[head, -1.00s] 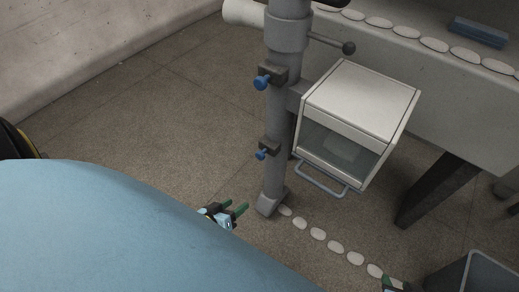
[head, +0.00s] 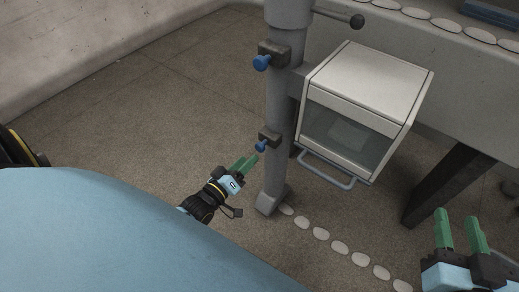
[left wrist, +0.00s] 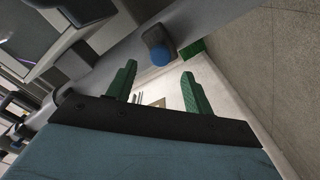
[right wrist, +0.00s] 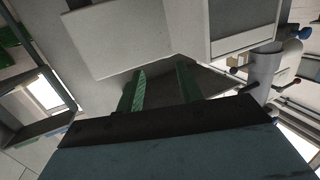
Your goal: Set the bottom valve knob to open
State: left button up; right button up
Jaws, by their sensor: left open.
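The bottom valve knob (head: 261,146) is small and blue, on a dark block on the grey upright pipe (head: 278,105). My left gripper (head: 247,163) is open just below and left of this knob, apart from it or nearly touching; the exact gap is unclear. In the left wrist view a blue knob (left wrist: 161,56) on a dark block shows ahead of the open green fingers (left wrist: 158,88), with nothing between them. A second blue knob (head: 262,63) sits higher on the pipe. My right gripper (head: 460,230) is open and empty at the lower right, away from the pipe.
A white box with a glass front (head: 368,105) and a grey bar handle (head: 328,170) stands right of the pipe. White oval pieces (head: 340,248) line the floor. The floor left of the pipe is clear.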

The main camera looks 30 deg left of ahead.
aim_at(258, 149)
pick_arm(q)
jog(key=w, duration=0.2)
jog(key=w+b, duration=0.1)
jog(key=w, duration=0.1)
jog(key=w+b, duration=0.1)
jog(key=shift+w+d+f, duration=0.1)
jog(key=shift+w+d, duration=0.15)
jog(key=shift+w, duration=0.95)
pick_arm(e)
notch_tip(258, 149, up, 9)
jog(key=s+a+t+y, duration=0.1)
jog(key=t+y, duration=0.1)
jog(key=t, duration=0.4)
jog(key=shift+s+r+t, duration=0.15)
jog(key=shift+s+t, duration=0.2)
jog(key=shift+t, duration=0.05)
jog(key=shift+a, duration=0.1)
